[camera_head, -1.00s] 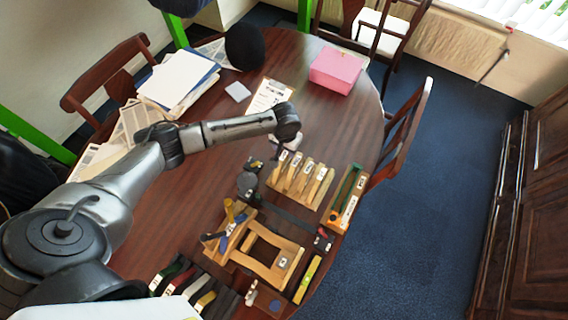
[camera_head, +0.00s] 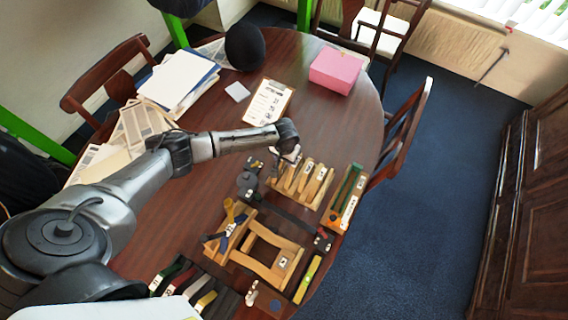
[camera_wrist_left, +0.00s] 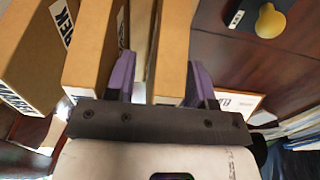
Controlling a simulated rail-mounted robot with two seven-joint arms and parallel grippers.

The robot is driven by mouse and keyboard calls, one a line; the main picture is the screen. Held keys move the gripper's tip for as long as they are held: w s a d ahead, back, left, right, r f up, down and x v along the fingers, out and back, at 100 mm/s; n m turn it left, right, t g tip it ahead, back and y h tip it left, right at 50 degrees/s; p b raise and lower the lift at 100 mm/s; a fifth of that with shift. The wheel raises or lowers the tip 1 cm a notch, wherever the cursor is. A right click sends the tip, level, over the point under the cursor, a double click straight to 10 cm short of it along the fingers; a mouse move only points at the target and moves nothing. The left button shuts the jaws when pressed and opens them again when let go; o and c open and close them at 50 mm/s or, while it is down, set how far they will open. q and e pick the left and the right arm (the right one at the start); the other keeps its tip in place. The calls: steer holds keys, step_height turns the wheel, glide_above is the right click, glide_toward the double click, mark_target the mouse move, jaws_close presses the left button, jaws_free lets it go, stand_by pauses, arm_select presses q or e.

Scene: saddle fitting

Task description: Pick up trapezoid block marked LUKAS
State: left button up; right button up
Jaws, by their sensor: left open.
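Several wooden blocks with white name labels stand in a row in a wooden rack (camera_head: 309,200). I cannot read LUKAS on any label, so I cannot tell which block is the marked one. My left gripper (camera_head: 289,157) is over the far end of the row in the head view and hides some of the labels. In the left wrist view its purple fingers (camera_wrist_left: 162,68) are open, with one plain wooden block (camera_wrist_left: 173,50) between them. Two more blocks stand to the left there, one with a partly readable label (camera_wrist_left: 62,20). My right gripper is not in view.
A long wooden holder with a green tool (camera_head: 345,195) stands right of the rack. A wooden frame (camera_head: 268,250) and pliers lie nearer. A clipboard (camera_head: 268,102) and pink box (camera_head: 336,70) lie beyond. The table between the clipboard and box is clear.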

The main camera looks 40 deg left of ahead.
arm_select(q)
steer(key=c, duration=0.6)
jaws_close()
